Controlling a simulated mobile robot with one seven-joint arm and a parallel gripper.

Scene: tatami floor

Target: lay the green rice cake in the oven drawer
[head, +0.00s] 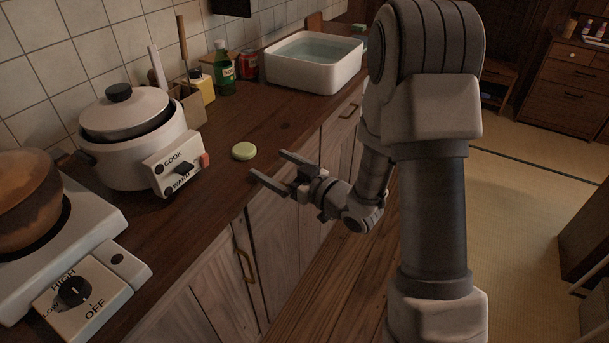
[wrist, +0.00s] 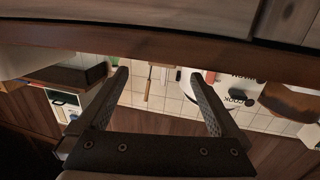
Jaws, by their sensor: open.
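The green rice cake (head: 244,151) is a small pale green disc lying flat on the dark wooden counter, to the right of the rice cooker. My gripper (head: 268,163) is open and empty by the counter's front edge, its two fingers pointing toward the counter. The fingertips are near the cake, just to its right and front, apart from it. In the wrist view my gripper (wrist: 158,74) shows spread fingers with nothing between them. I cannot make out the cake there. No oven drawer can be identified in either view.
The rice cooker (head: 133,140) and a stove (head: 88,250) with a brown pot (head: 24,200) stand at left. A green bottle (head: 223,70), red can (head: 247,66) and white water basin (head: 315,64) stand farther back. Cabinet doors (head: 215,300) with handles front the counter. Tatami floor is open at right.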

